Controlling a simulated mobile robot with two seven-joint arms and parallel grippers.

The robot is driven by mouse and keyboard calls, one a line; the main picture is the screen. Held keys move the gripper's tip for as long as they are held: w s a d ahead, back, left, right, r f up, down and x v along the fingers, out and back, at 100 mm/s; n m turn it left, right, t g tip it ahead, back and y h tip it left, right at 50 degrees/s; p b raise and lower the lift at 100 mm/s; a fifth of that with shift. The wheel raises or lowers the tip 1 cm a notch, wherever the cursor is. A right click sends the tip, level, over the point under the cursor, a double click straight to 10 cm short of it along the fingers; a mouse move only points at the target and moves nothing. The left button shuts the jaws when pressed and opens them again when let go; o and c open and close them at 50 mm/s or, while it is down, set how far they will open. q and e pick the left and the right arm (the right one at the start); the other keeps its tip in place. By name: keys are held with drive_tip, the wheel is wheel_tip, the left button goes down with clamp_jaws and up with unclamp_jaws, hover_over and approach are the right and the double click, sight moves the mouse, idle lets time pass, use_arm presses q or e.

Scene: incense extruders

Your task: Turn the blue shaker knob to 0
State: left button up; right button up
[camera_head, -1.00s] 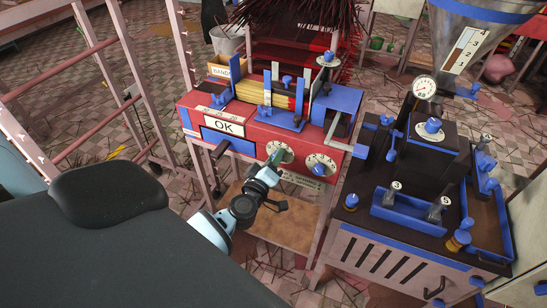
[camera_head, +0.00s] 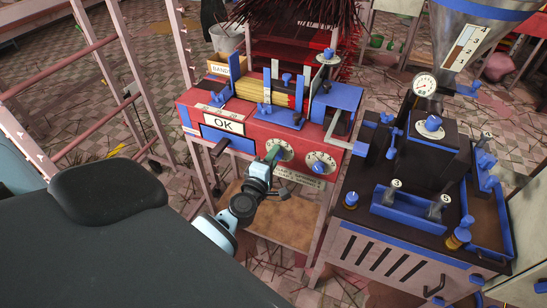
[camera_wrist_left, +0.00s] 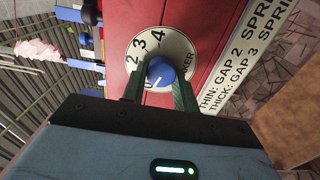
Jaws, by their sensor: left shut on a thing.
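The blue shaker knob (camera_wrist_left: 161,71) sits on a round white dial (camera_wrist_left: 150,52) on the red machine. In the left wrist view the dial shows 2, 3 and 4 and the letters KER; its lower part is partly hidden by the fingers. A white mark shows at the knob's lower edge, but I cannot read its number for sure. My left gripper (camera_wrist_left: 158,92) has its green fingers on either side of the knob, shut on it. In the head view the left gripper (camera_head: 271,157) covers part of the dial (camera_head: 287,150). My right gripper is not in view.
A second white dial with a blue knob (camera_head: 319,167) sits just right on the same red panel. An OK display (camera_head: 222,124) is to the left. A dark-topped machine with blue parts (camera_head: 405,205) stands to the right. A label plate (camera_wrist_left: 250,60) lies beside the dial.

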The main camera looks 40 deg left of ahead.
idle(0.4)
use_arm(q)
drive_tip(key=o, duration=1)
drive_tip(key=shift+c, duration=0.2)
drive_tip(key=v, duration=0.8)
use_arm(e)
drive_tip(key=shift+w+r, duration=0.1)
use_arm(q)
drive_tip(key=shift+w, duration=0.1)
drive_tip(key=s+d+f+m+g+h+p, duration=0.2)
drive_tip(key=s+d+m+g, duration=0.1)
drive_tip(key=s+m, duration=0.4)
drive_tip(key=s+d+f+m+g+h+p, duration=0.2)
drive_tip(key=s+d+m, duration=0.3)
drive_tip(key=s, duration=0.8)
drive_tip(key=s+d+f+m+g+h+p, duration=0.2)
drive_tip(key=s+d+f+m+g+p, duration=0.1)
drive_tip(key=s+m, duration=0.7)
drive_tip(key=shift+s+d+f+m+g, duration=0.35)
drive_tip(key=shift+d+f, duration=0.2)
drive_tip(key=shift+d, duration=0.55)
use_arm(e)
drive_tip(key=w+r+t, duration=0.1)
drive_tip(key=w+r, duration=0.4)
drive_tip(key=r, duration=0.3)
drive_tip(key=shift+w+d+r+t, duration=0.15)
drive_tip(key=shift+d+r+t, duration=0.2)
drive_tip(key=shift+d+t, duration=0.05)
